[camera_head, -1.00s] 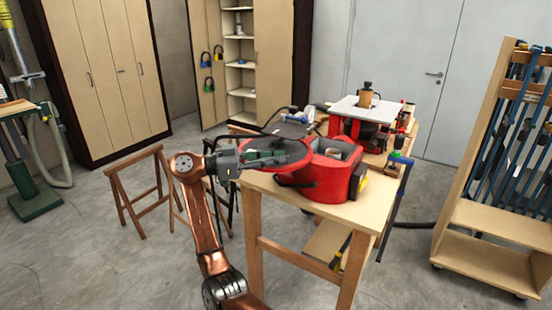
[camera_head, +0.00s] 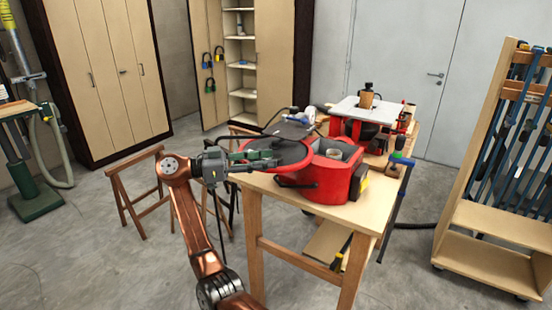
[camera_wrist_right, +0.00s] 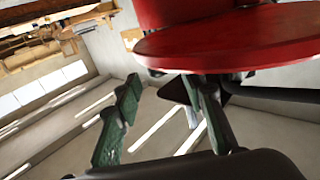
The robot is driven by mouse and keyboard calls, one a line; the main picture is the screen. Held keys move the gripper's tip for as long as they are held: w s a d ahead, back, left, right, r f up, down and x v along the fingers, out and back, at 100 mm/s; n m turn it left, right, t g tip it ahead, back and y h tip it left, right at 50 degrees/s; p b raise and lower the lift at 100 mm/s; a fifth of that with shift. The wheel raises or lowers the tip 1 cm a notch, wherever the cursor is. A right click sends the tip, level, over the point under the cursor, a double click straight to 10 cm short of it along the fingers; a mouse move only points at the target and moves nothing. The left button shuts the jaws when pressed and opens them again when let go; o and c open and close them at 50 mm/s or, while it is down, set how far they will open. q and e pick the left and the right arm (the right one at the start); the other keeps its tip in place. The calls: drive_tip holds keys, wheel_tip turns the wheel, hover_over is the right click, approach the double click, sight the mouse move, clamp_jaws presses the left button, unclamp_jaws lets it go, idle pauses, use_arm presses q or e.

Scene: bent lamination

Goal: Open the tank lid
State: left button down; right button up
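The red tank (camera_head: 326,183) stands on the wooden table; its top is open, showing a grey inside with a pale cylinder. The round lid (camera_head: 290,152), dark with a red rim, sits out to the left of the tank. My right gripper (camera_head: 268,160) is at the lid's left side in the head view, with its green fingers overlapping it. In the right wrist view the red lid (camera_wrist_right: 230,45) is close above the fingers (camera_wrist_right: 160,88), which are spread apart with nothing clearly between them. One fingertip is partly hidden by the lid; contact cannot be told. My left gripper is out of view.
The table (camera_head: 350,213) also bears a machine with a white top (camera_head: 368,108) behind the tank. Sawhorses (camera_head: 140,195) stand to the left, and a wooden clamp rack (camera_head: 492,215) stands to the right. The floor in front is clear.

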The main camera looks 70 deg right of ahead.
drive_tip(key=v, duration=0.8)
idle(0.4)
